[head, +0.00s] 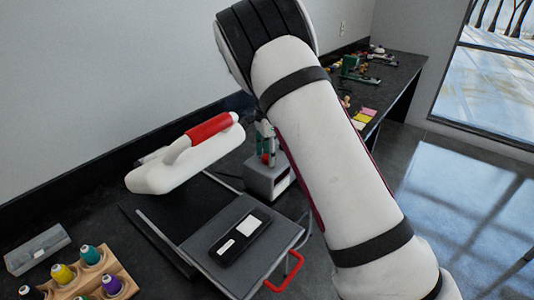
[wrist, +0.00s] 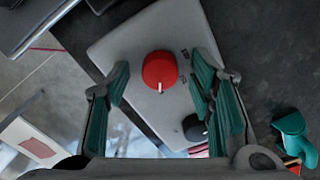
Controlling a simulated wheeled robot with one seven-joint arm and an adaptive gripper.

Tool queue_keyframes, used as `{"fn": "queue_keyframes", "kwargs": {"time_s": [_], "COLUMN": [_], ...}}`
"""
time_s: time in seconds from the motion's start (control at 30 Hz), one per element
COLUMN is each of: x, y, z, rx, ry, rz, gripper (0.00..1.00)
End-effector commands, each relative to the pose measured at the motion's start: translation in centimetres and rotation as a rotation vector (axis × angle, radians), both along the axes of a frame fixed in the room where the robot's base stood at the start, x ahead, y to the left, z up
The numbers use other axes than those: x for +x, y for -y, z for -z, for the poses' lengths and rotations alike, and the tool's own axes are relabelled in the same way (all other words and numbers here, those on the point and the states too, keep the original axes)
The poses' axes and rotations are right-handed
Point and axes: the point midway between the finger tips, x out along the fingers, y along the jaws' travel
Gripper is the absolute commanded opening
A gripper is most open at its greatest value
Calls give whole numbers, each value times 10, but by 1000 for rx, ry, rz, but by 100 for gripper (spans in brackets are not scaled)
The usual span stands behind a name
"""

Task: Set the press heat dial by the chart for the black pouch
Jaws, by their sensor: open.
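The heat dial is a red round knob (wrist: 159,68) with a white mark, on a grey control box (wrist: 130,40). In the wrist view the mark points down. Small dark marks on the box beside the dial are too small to read. In the head view the control box (head: 262,182) stands beside the press. My gripper (wrist: 160,75) is open, its teal fingers on either side of the dial in the picture; I see no contact. The black pouch (head: 229,249), with white patches, lies on the press's lower plate (head: 205,233). I cannot identify the chart.
The press's white upper part (head: 160,178) with a red handle (head: 209,128) is raised. A black knob (wrist: 194,128) is also on the box. A wooden thread rack (head: 122,270) and a grey case (head: 38,250) are at lower left. My arm hides part of the bench.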

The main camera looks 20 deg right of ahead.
Motion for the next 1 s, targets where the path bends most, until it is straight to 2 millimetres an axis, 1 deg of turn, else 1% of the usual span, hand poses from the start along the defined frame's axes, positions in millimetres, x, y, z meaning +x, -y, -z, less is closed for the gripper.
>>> {"fn": "queue_keyframes", "kwargs": {"time_s": [0.2,0.23,0.27,0.3,0.37,0.4,0.43,0.77,1.0], "x": [0,0,0,0,0,0,0,1,1], "y": [0,0,0,0,0,0,0,0,1], "z": [0,0,0,0,0,0,0,0,0], "rx": [0,0,0,0,0,0,0,0,-1], "ry": [0,0,0,0,1,1,1,2,3], "rz": [0,0,0,0,0,0,0,-26,-146], "gripper": [50,45,38,29,16,6,1,1,1]}}
